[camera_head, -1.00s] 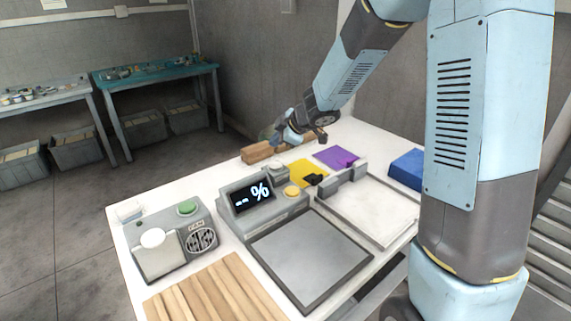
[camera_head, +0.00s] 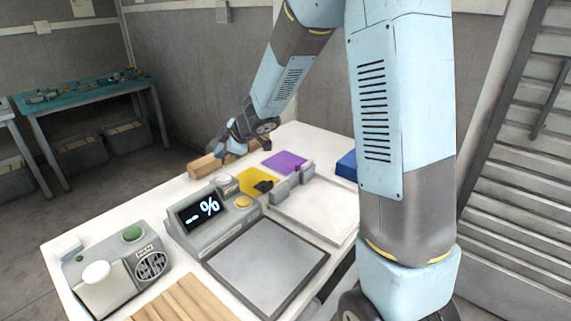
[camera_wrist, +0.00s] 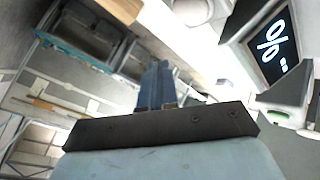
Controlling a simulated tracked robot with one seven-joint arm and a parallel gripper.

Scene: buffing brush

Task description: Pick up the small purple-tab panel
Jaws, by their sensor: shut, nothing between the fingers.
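A flat purple panel (camera_head: 284,161) lies on the white table toward the far side, next to a grey raised holder. I cannot make out its tab clearly. My gripper (camera_head: 225,148) is over the far left edge of the table, by a wooden block and left of the purple panel, apart from it. In the wrist view my gripper (camera_wrist: 157,72) shows its blue fingers together, with nothing between them. The purple panel does not show in the wrist view.
A yellow panel (camera_head: 258,180) with a black piece lies nearer than the purple one. The wooden block (camera_head: 205,166) sits at the far left edge. A display box (camera_head: 210,220), fan unit (camera_head: 120,270), grey plate (camera_head: 268,265) and blue block (camera_head: 347,165) stand around.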

